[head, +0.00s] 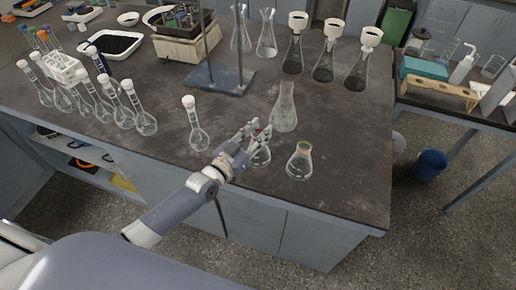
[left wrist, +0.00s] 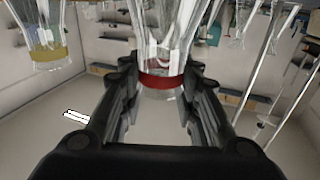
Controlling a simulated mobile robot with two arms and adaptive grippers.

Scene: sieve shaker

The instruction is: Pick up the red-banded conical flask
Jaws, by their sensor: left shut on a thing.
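The red-banded conical flask (head: 261,157) is clear glass and stands near the front edge of the dark bench in the head view. My left gripper (head: 257,134) is at its neck, partly covering it. In the left wrist view the red band (left wrist: 161,81) sits between the two dark fingers of my left gripper (left wrist: 161,88), which are shut on the flask's neck. I cannot tell if the flask's base touches the bench. My right gripper is not in view.
A yellow-banded conical flask (head: 299,161) stands close on the right; it also shows in the left wrist view (left wrist: 47,52). A larger clear flask (head: 284,108) stands just behind. A volumetric flask (head: 196,127) is to the left. A retort stand (head: 218,79) is farther back.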

